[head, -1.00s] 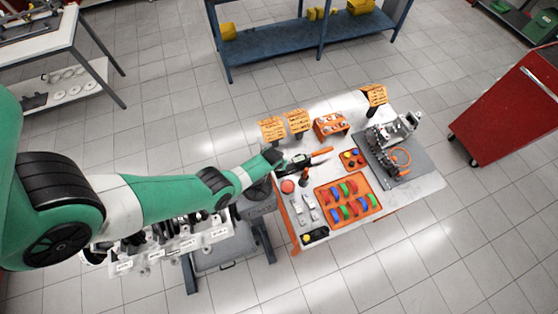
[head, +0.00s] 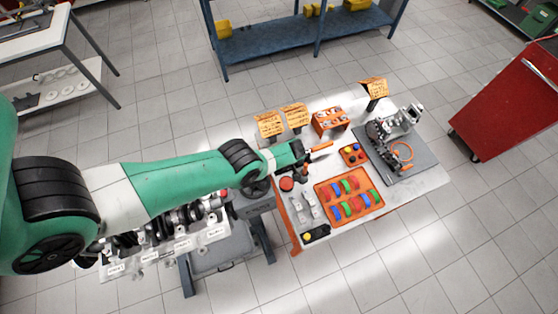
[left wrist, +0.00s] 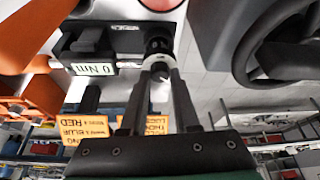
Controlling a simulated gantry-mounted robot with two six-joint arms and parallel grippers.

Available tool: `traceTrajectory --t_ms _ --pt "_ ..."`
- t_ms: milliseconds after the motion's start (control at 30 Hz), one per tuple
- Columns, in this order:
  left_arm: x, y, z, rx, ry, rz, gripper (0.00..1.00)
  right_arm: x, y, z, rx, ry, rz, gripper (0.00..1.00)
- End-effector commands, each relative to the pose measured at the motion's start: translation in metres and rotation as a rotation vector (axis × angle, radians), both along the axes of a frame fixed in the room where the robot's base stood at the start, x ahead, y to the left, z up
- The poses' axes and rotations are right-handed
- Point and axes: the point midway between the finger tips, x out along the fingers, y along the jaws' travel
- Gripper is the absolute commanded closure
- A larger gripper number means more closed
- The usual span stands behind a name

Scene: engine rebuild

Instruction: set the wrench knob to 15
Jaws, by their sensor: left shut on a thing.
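The black wrench knob (left wrist: 158,43) with a pale ring sits at my fingertips. My left gripper (left wrist: 159,70) is shut on the knob. In the head view, the wrist hides the knob. My right gripper is not in view.
The table holds an orange tray (head: 318,192) with red, green and blue pieces, a red button (head: 287,184), an orange block (head: 330,120), several sign stands (head: 270,124) and a grey mat (head: 405,168) with a metal assembly. A crankshaft lies below my arm.

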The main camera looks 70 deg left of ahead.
Motion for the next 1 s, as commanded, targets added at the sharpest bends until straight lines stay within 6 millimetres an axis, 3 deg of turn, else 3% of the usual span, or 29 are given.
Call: traceTrajectory --t_ms 200,733,767,900,1000 --pt "0.0001 -0.0007 -0.0033 -0.002 -0.001 0.072 1.0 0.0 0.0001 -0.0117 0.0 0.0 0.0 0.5" --pt "-0.0005 -0.0009 -0.0016 -0.002 -0.001 0.096 1.0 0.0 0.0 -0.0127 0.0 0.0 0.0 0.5" --pt "-0.0005 -0.0008 -0.0016 -0.002 0.0 0.096 0.65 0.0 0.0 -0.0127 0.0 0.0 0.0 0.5" --pt "-0.0002 -0.0006 -0.0012 -0.001 -0.001 0.096 0.4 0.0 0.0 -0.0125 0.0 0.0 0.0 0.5" --pt "0.0001 -0.0005 -0.0007 -0.001 -0.001 0.096 0.4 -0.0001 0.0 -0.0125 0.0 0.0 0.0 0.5"
